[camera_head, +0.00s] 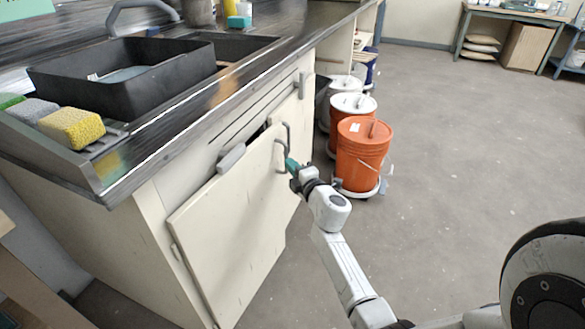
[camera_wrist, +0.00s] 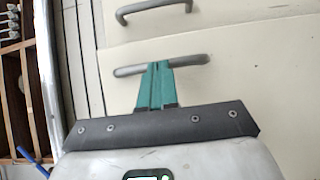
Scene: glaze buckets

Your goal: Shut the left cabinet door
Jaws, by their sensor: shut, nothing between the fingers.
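The left cabinet door (camera_head: 225,235) is a cream panel under the sink counter. It stands ajar, with its top edge out from the cabinet front and a dark gap behind its upper right corner. Its grey bar handle (camera_head: 279,155) is near that corner and also shows in the wrist view (camera_wrist: 130,71). My gripper (camera_head: 290,164) is shut and empty, with green fingertips at the handle. In the wrist view the fingers (camera_wrist: 158,72) overlap the middle of the bar; I cannot tell whether they touch it. The neighbouring door's handle (camera_wrist: 150,5) is just beyond.
Orange bucket (camera_head: 362,155) and white-lidded buckets (camera_head: 352,106) stand on the floor right of the cabinet, close to my gripper. The counter edge (camera_head: 215,95) overhangs the door. A black basin (camera_head: 125,75) and yellow sponge (camera_head: 72,128) are on top. Floor to the right is clear.

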